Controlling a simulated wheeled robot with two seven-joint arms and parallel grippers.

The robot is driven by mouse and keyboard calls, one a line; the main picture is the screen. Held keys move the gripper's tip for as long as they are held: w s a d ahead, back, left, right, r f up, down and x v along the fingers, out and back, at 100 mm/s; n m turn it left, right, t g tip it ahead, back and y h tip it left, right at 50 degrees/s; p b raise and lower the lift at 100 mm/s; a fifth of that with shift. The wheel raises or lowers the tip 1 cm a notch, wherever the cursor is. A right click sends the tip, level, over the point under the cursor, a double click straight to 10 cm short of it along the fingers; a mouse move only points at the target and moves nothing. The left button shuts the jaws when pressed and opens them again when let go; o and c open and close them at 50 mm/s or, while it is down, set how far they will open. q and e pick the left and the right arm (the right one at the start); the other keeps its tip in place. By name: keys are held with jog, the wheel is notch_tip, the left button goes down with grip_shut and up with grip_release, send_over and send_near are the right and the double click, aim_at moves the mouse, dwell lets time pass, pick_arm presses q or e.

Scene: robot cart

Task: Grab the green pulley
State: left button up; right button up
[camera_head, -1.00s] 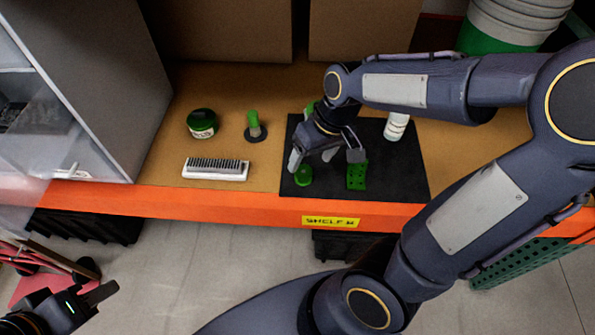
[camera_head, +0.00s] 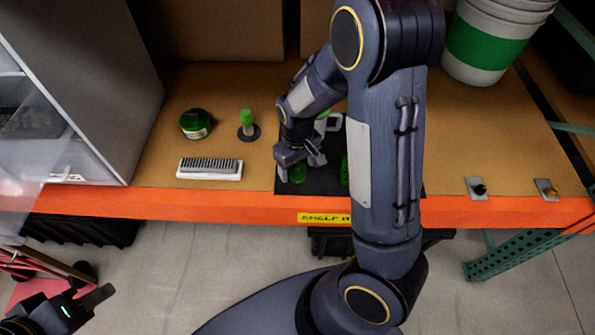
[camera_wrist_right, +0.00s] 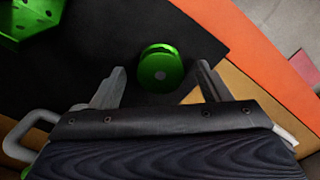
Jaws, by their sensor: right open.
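The gripper is open, with a finger on either side and nothing held. In the head view the pulley (camera_head: 297,174) sits near the mat's front left, directly below my right gripper (camera_head: 302,163). My left gripper (camera_head: 92,298) is far off at the lower left, over the floor; its jaw opening is unclear.
A green perforated part (camera_wrist_right: 30,20) lies on the mat near the pulley. A green-lidded jar (camera_head: 196,124), a green-topped stand (camera_head: 248,125) and a white comb-like block (camera_head: 210,168) stand left of the mat. A grey cabinet (camera_head: 95,75) bounds the left; buckets (camera_head: 487,45) stand back right.

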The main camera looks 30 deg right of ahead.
jog(key=shift+f, duration=0.1)
jog(key=c, duration=1.1)
